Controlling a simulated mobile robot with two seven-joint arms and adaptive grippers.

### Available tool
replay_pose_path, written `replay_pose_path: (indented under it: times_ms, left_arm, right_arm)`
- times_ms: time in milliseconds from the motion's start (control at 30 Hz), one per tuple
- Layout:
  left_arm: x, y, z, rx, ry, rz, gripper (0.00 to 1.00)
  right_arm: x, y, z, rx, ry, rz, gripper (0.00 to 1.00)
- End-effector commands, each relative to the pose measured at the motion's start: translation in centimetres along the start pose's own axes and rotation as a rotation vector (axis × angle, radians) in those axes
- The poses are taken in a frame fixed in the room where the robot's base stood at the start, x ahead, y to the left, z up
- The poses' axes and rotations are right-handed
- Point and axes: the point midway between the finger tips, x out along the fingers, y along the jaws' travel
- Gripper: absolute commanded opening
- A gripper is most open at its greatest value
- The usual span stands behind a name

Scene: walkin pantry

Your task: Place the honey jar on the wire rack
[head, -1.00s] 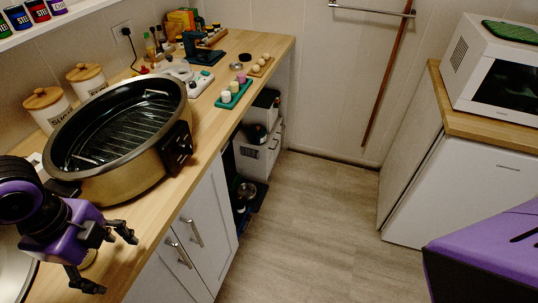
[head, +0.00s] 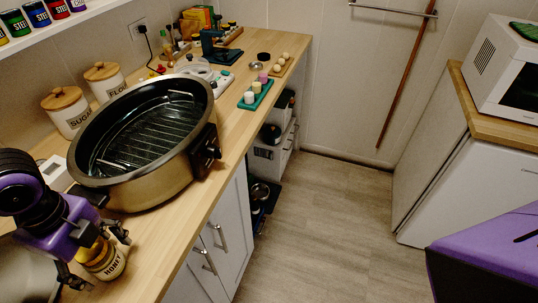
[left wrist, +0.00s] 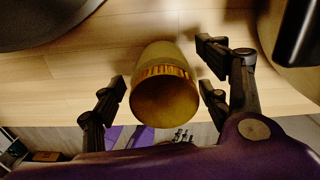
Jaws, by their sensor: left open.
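The honey jar (head: 106,263), with a yellow lid and a HONEY label, stands on the wooden counter at the lower left of the head view. My left gripper (head: 99,259) is open, with its fingers on either side of the jar. In the left wrist view the jar (left wrist: 163,95) shows lid-end on between the spread fingers, with gaps on both sides. The wire rack (head: 152,137) lies inside the large oval roaster (head: 165,180), beyond the jar. My right gripper is not in view.
Sugar (head: 68,110) and flour (head: 104,82) canisters stand behind the roaster. A white device (head: 55,172) sits left of it. A green tray of small jars (head: 254,95) and a scale are farther along the counter. The roaster's high rim surrounds the rack.

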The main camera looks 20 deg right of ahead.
Motion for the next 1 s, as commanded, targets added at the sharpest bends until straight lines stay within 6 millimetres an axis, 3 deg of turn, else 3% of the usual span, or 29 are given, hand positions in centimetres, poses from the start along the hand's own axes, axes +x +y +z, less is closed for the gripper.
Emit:
replay_pose_path:
  times_ms: [167, 433, 900, 1000]
  left_arm:
    - [2.0, 0.0, -0.1, 0.001, 0.0, 0.0, 0.69]
    - [2.2, 0.0, 0.0, 0.001, -0.001, -0.002, 0.67]
    - [2.2, 0.0, 0.0, 0.001, -0.002, -0.001, 0.06]
    - [2.1, 0.0, 0.0, 0.001, -0.002, -0.003, 0.0]
  right_arm:
    - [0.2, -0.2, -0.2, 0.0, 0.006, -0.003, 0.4]
    - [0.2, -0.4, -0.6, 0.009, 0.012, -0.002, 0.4]
    - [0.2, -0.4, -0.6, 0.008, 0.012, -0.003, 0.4]
    - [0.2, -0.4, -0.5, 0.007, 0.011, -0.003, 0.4]
